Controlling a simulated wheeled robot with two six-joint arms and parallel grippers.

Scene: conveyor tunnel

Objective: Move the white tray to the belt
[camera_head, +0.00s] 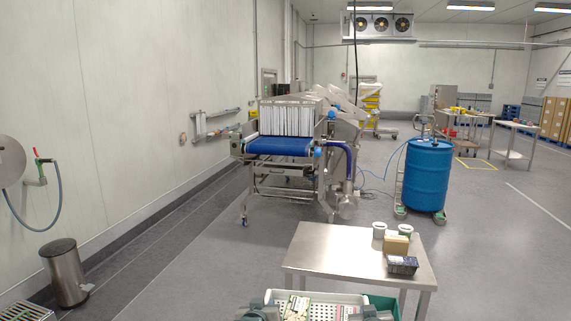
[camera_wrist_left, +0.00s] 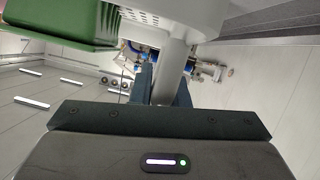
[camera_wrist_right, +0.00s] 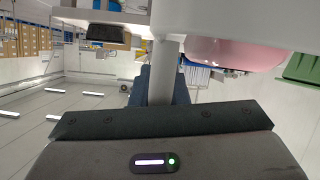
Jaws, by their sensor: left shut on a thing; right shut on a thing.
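The white tray (camera_head: 338,298) is at the bottom of the head view, its near part cut off by the picture edge. It has a perforated wall and holds a few packages (camera_head: 297,306). My left gripper (camera_head: 262,312) is at the tray's left side, shut on a pale bar-like part of it in the left wrist view (camera_wrist_left: 168,85). My right gripper (camera_head: 370,312) is at its right side, shut on a similar part in the right wrist view (camera_wrist_right: 161,85). The blue belt (camera_head: 280,146) lies farther off, at the mouth of the tunnel machine with white strip curtains (camera_head: 286,118).
A steel table (camera_head: 335,248) stands just beyond the tray, with cups, a tan box (camera_head: 396,244) and a dark punnet (camera_head: 402,265) at its right. A green crate (camera_head: 384,304) is beside the tray. A blue drum (camera_head: 425,177) stands right. Floor left of the table is open.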

